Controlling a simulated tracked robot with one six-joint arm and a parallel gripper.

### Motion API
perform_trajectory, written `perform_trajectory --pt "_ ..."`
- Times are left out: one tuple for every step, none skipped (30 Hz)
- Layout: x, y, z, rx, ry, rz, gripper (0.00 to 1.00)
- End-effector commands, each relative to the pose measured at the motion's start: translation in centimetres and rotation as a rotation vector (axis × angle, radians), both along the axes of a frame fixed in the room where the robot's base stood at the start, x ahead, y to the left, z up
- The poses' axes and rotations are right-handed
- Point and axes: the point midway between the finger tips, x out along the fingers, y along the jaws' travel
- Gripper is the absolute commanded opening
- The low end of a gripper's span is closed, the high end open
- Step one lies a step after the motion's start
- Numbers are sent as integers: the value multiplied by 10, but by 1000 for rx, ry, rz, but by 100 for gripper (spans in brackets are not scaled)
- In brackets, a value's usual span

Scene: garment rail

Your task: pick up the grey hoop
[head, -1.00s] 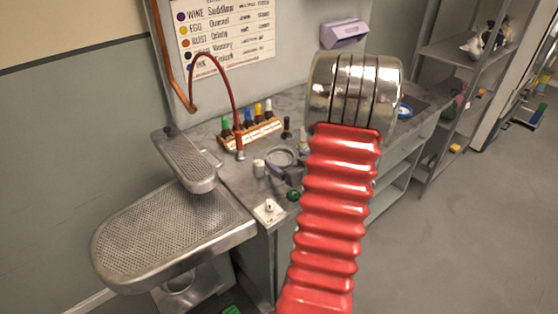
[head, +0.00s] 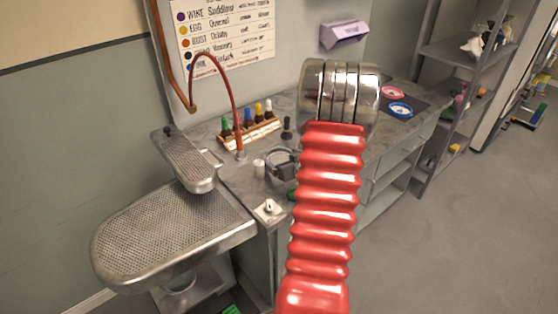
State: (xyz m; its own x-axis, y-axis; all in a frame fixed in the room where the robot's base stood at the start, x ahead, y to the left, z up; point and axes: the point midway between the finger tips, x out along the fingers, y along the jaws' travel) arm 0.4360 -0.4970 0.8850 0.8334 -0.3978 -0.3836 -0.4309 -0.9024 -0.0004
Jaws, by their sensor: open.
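The grey hoop (head: 269,154) lies on the grey worktop, right of the tap and behind a small white jar. Its near right side is partly covered by the dark jaws of my gripper (head: 284,169), which sit low at the hoop. My arm's red bellows and shiny metal joint hide the rest of the gripper. The jaws are open; I cannot tell whether they touch the hoop or straddle its rim.
A wooden rack (head: 252,135) of coloured bottles stands behind the hoop. The white jar (head: 259,168) is close on the left, a white switch box (head: 268,211) at the front edge. A blue ring (head: 400,109) and a pink ring (head: 392,92) lie farther right.

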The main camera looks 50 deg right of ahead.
Motion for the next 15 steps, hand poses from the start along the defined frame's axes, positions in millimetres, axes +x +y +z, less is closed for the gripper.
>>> perform_trajectory --pt "0 0 0 0 0 0 89" --pt "0 0 0 0 0 0 89" --pt "0 0 0 0 0 0 89" --pt "0 0 0 0 0 0 89" --pt "0 0 0 0 0 0 89" --pt "0 0 0 0 0 0 88" --pt "0 0 0 0 0 0 86" --pt "0 0 0 0 0 0 84" --pt "0 0 0 0 0 0 81" --pt "0 0 0 0 0 0 79" --pt "0 0 0 0 0 0 77" --pt "0 0 0 0 0 0 74" --pt "0 0 0 0 0 0 72" --pt "0 0 0 0 0 0 70" --pt "0 0 0 0 0 0 67"
